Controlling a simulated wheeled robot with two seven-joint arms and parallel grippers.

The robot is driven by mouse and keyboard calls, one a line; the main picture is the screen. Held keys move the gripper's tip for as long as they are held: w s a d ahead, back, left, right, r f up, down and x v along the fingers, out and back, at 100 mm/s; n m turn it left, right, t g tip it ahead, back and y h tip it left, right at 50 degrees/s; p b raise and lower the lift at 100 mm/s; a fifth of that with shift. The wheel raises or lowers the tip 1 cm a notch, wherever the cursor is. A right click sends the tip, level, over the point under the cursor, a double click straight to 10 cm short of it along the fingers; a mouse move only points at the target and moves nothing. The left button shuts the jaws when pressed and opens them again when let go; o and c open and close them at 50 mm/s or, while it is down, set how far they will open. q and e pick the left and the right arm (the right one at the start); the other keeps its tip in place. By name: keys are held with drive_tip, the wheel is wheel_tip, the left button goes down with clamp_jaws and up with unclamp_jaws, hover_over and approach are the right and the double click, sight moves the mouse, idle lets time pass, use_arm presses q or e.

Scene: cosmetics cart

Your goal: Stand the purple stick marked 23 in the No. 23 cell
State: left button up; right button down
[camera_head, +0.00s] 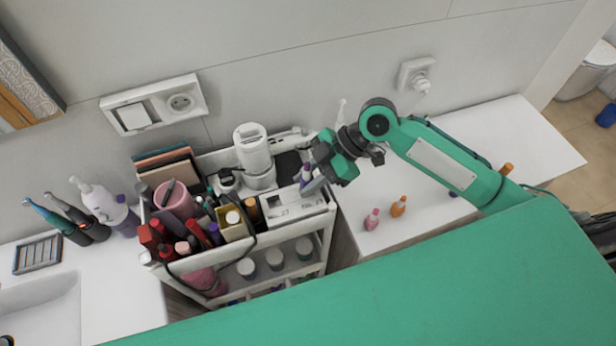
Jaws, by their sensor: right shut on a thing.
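My right gripper (312,182) reaches in from the right over the right end of the cart's top. It is shut on a small purple stick (306,173), which it holds tilted above a white holder (292,212) at the front right of the cart top. I cannot tell whether the stick touches the holder. The stick's number and the cell numbers are too small to read, so the No. 23 cell cannot be picked out. My left gripper is not in view.
The cart (326,236) is crowded with a pink cup (174,202), several bottles and a white device (253,155). On the right counter stand a pink bottle (372,219) and an orange bottle (398,206). A sink counter (120,285) is at the left.

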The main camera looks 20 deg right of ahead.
idle(0.4)
drive_tip(key=shift+f+b, duration=0.45)
drive_tip(key=shift+f, duration=0.4)
drive_tip(key=c, duration=1.1)
unclamp_jaws()
drive_tip(key=shift+d, duration=0.1)
drive_tip(key=shift+d+r, duration=0.2)
drive_tip(key=shift+d, duration=0.05)
drive_tip(key=b+v, duration=0.4)
drive_tip(key=v, duration=0.9)
drive_tip(key=shift+r, duration=0.1)
